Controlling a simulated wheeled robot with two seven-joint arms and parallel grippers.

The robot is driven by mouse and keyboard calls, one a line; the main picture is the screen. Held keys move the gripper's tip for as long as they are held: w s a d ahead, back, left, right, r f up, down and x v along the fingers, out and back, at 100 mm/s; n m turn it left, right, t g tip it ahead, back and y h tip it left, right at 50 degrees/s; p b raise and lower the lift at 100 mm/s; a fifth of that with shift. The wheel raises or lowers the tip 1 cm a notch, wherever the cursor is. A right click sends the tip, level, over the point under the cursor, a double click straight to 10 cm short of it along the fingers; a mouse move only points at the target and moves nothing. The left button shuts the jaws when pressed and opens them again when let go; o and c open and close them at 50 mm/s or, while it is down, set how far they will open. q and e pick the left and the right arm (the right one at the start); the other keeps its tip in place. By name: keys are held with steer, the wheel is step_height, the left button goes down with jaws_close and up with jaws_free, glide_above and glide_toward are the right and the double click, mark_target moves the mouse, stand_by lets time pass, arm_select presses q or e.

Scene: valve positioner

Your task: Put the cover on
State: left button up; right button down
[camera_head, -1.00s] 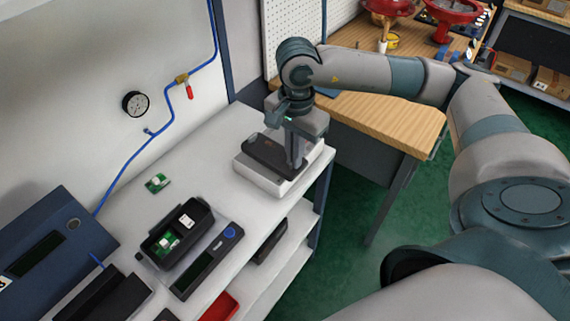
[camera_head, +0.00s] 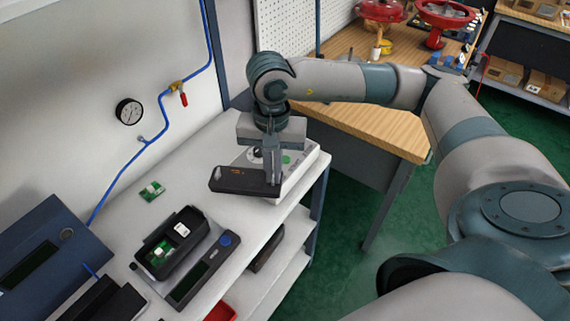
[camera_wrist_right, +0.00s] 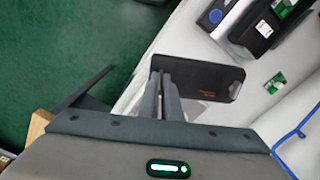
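The cover (camera_head: 235,181) is a dark, flat, rounded plate. My right gripper (camera_head: 272,181) is shut on the end of the cover at its right and holds it above the bench, in front of the pale stand. In the right wrist view the cover (camera_wrist_right: 212,82) sticks out to the right from between the fingers (camera_wrist_right: 162,78). The positioner housing (camera_head: 157,269) is a dark box, open at the top, with a green board and a white part inside. It stands on the bench to the left of and nearer than the cover. My left gripper is not in view.
The pale stand (camera_head: 308,163), with a green spot on top, is beside the gripper. A small green board (camera_head: 151,191) lies behind the housing. A dark device with a blue button (camera_head: 226,240) lies right of the housing. Bare bench top separates the cover from the housing.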

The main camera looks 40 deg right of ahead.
mark_target(259, 191)
steer(key=a+n, duration=0.2)
steer(key=n, duration=0.1)
steer(key=a+n, duration=0.2)
steer(key=shift+s+a+n+b, duration=0.1)
steer(key=shift+s+n+b, duration=0.1)
steer(key=shift+n+b, duration=0.15)
steer(key=n, duration=0.1)
steer(key=a+n, duration=0.1)
steer(key=shift+s+a+n, duration=0.2)
steer(key=shift+a+n, duration=0.05)
steer(key=shift+n, duration=0.1)
steer(key=shift+d, duration=0.1)
